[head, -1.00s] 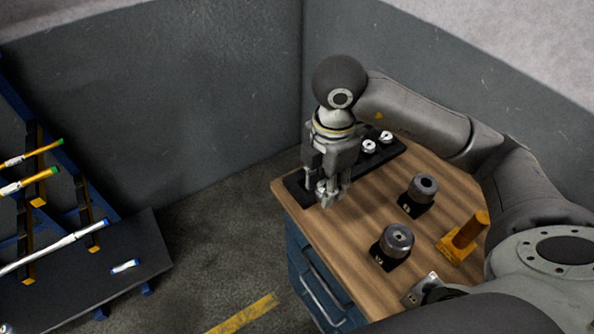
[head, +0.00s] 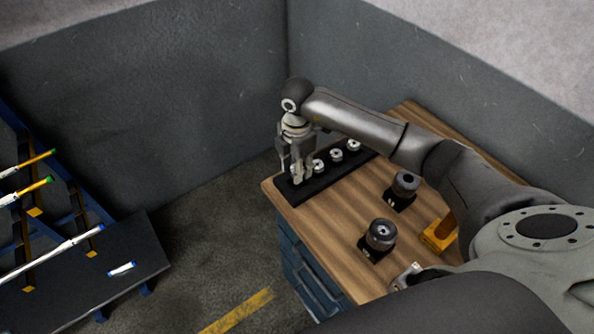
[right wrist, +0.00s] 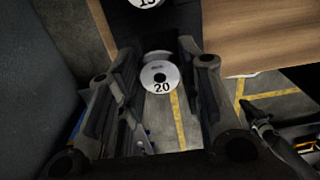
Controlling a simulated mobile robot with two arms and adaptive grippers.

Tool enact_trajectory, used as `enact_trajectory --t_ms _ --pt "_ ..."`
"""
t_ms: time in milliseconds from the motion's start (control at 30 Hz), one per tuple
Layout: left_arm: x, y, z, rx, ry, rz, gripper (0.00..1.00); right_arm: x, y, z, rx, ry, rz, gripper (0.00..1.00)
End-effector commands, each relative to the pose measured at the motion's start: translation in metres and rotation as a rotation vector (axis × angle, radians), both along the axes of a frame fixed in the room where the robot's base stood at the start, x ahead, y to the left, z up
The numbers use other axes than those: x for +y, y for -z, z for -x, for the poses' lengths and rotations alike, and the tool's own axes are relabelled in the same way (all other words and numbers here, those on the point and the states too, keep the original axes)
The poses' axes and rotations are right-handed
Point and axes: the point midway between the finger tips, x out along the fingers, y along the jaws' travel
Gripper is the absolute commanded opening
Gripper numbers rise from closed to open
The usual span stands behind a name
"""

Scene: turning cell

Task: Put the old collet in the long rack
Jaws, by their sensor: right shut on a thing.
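My right gripper (head: 297,178) is shut on a pale metal collet marked 20 (right wrist: 160,77), which shows between the fingers in the right wrist view. The gripper points down at the near left end of the long black rack (head: 318,186). I cannot tell whether the held collet is seated in the rack or just above it. Several other pale collets stand in a row along the rack: one beside the gripper (head: 318,166), one in the middle (head: 336,154) and one farther back (head: 353,145).
The rack lies on a wooden-topped cabinet (head: 335,236). Two dark grey cylinders, a near one (head: 381,234) and a far one (head: 405,184), stand on black bases to the right. A yellow stand (head: 440,236) is partly hidden by my arm. A bar rack (head: 75,235) stands at left.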

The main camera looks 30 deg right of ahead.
Motion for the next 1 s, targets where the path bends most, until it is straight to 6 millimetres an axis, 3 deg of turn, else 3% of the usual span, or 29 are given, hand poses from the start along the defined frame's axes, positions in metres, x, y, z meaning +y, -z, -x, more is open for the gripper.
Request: enact_trajectory --t_ms 200,600,633,700,800,1000 --pt "0.003 -0.008 0.006 0.010 0.000 -0.003 0.00 0.000 0.027 0.001 0.003 0.001 0.000 0.07" --pt "0.003 -0.003 0.008 0.012 -0.001 -0.005 0.00 0.000 0.034 0.000 0.000 0.001 0.000 0.07" --pt "0.003 -0.004 0.008 0.012 -0.001 -0.005 0.00 0.000 0.033 0.001 0.001 0.001 0.001 0.38" --pt "0.003 -0.005 0.008 0.012 -0.001 -0.005 0.00 0.000 0.032 0.001 0.001 0.001 0.001 0.47" --pt "0.003 -0.005 0.008 0.012 -0.001 -0.005 0.00 0.000 0.032 0.001 0.001 0.001 0.001 0.56" --pt "0.003 -0.005 0.008 0.012 0.000 -0.004 0.00 0.000 0.032 0.001 0.001 0.001 0.001 0.56"
